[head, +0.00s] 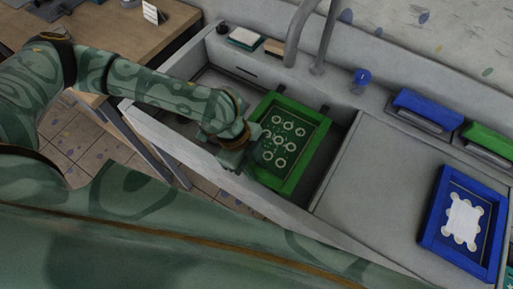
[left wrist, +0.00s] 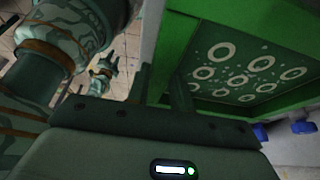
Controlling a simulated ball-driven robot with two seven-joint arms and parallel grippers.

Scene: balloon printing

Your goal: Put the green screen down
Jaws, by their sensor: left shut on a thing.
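The green screen (head: 318,137), a green frame around a dark panel with pale rings, is in or over the sink basin in the head view. My left gripper (head: 250,148) is shut on its left edge. In the left wrist view, the green screen (left wrist: 262,104) fills the upper right, and the fingers of my left gripper (left wrist: 160,91) are on its frame. The screen looks tilted. I cannot tell whether it touches the sink. My right gripper does not show clearly in either view.
The sink (head: 215,60) has a raised front wall and a tall faucet (head: 298,35) behind. To its right is a flat grey counter (head: 378,165) with free room. A blue screen (head: 433,228) lies there. Blue (head: 428,104) and green (head: 490,137) pieces stand along the back.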

